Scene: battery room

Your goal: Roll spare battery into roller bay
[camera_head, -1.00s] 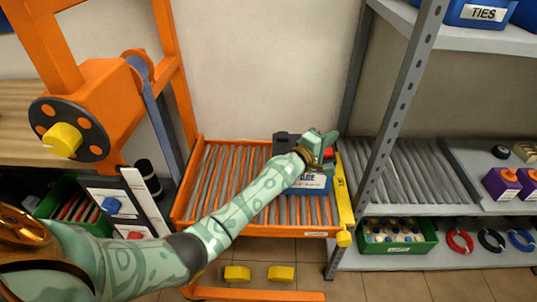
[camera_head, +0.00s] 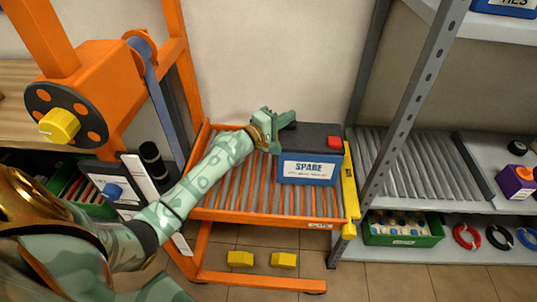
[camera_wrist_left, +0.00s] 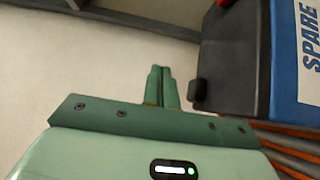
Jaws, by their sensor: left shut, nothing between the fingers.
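The spare battery (camera_head: 308,171), a blue box with a black top, a red terminal cap and a white SPARE label, stands upright on the right part of the orange-framed roller platform (camera_head: 262,216). It also fills the right of the left wrist view (camera_wrist_left: 233,60). My left gripper (camera_head: 289,118) is shut and empty at the battery's back left corner; its fingers (camera_wrist_left: 162,86) look apart from the battery in the wrist view. The roller bay (camera_head: 415,165), with grey rollers on the shelf, lies to the right. My right gripper is not in view.
A yellow bar (camera_head: 350,190) runs along the platform's right edge, between battery and bay. A grey shelf post (camera_head: 408,105) rises at the bay's front. The orange lift frame with a yellow knob (camera_head: 59,125) stands left. The bay's rollers look clear.

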